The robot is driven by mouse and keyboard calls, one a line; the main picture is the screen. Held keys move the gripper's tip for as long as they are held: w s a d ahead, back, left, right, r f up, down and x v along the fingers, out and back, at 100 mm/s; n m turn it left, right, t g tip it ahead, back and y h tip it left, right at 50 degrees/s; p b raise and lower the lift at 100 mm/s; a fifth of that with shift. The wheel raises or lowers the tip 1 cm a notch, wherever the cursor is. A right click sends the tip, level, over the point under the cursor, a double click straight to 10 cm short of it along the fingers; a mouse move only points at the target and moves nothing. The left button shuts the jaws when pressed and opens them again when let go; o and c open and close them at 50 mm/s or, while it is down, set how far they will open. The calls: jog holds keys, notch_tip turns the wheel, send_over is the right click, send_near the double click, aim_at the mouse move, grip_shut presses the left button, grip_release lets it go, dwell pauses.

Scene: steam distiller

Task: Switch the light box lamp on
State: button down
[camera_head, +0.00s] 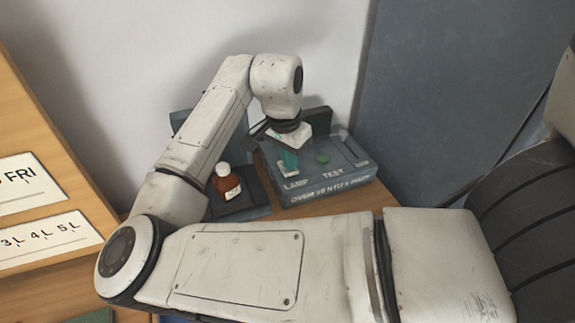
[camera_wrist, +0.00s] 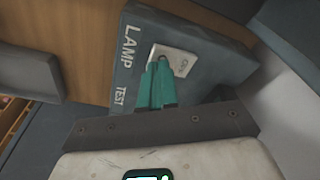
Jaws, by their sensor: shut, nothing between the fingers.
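The grey-blue light box (camera_head: 330,187) stands on the wooden surface, with LAMP and TEST lettering on it. It also fills the upper middle of the wrist view (camera_wrist: 207,82). The lamp switch is a pale plate with dark marking (camera_wrist: 181,61), by the LAMP lettering; it shows as a small white piece in the head view (camera_head: 286,170). My gripper (camera_head: 289,164) has teal fingers, shut and empty, pointing down at the switch. In the wrist view its tips (camera_wrist: 158,66) overlap the plate's lower-left part; I cannot tell whether they touch it.
A brown bottle with a white cap (camera_head: 226,183) stands left of the box, close to my arm. A board with FRI lettering (camera_head: 30,180) is at the left. A grey panel (camera_head: 450,80) stands at the right.

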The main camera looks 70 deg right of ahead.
jog(key=shift+f, duration=0.4)
jog(key=shift+r+p, duration=3.1)
jog(key=shift+r, duration=0.45)
